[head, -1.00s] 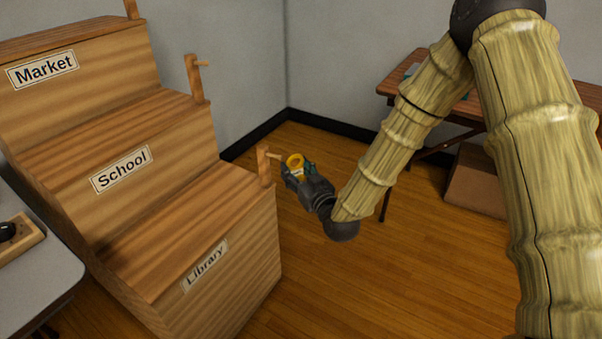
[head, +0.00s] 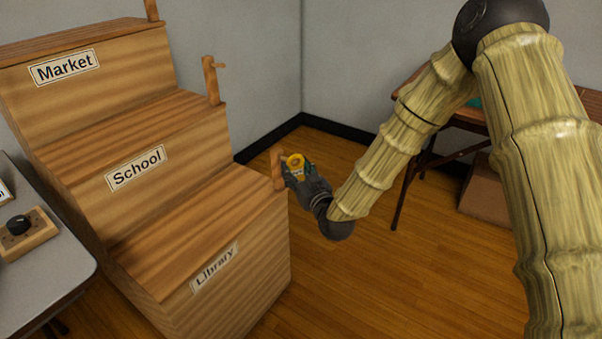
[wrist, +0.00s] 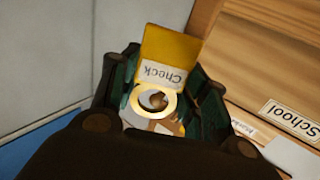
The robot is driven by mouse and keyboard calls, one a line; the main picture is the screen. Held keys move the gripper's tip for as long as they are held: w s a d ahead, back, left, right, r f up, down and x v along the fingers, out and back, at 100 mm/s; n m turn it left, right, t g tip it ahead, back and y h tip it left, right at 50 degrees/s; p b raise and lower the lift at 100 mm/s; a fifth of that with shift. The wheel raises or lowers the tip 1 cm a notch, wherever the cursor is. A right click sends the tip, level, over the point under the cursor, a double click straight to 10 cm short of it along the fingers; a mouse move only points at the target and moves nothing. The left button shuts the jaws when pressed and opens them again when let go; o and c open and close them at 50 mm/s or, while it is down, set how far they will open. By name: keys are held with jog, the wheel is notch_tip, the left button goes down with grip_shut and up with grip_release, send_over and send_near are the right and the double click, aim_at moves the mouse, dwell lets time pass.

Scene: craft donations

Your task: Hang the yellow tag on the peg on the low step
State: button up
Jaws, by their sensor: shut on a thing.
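The yellow tag (head: 295,160) is held in my gripper (head: 299,173) right beside the wooden peg post (head: 278,168) at the end of the low Library step (head: 205,235). In the wrist view the tag (wrist: 172,45) bears a white "Check" label and a pale ring. My gripper (wrist: 160,95) is shut on it, a green-black finger on each side. Something brown shows inside the ring; I cannot tell whether it is the peg's tip. In the head view the peg's short arm is hidden by the tag and gripper.
The School step (head: 150,130) and Market step (head: 90,30) rise behind, with another peg post (head: 211,80) on the School step. A grey table (head: 60,280) with a black knob on a wooden block stands left. Open floor (head: 390,280) lies right of the steps.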

jog(key=shift+w+a, duration=0.55)
jog(key=shift+a, duration=0.3)
jog(key=shift+w+a+f, duration=0.35)
jog(key=shift+a+f, duration=0.05)
jog(key=shift+a, duration=0.1)
jog(key=shift+w, duration=0.1)
jog(key=o, duration=0.7)
jog(key=shift+d+f, duration=0.1)
jog(key=shift+o, duration=0.6)
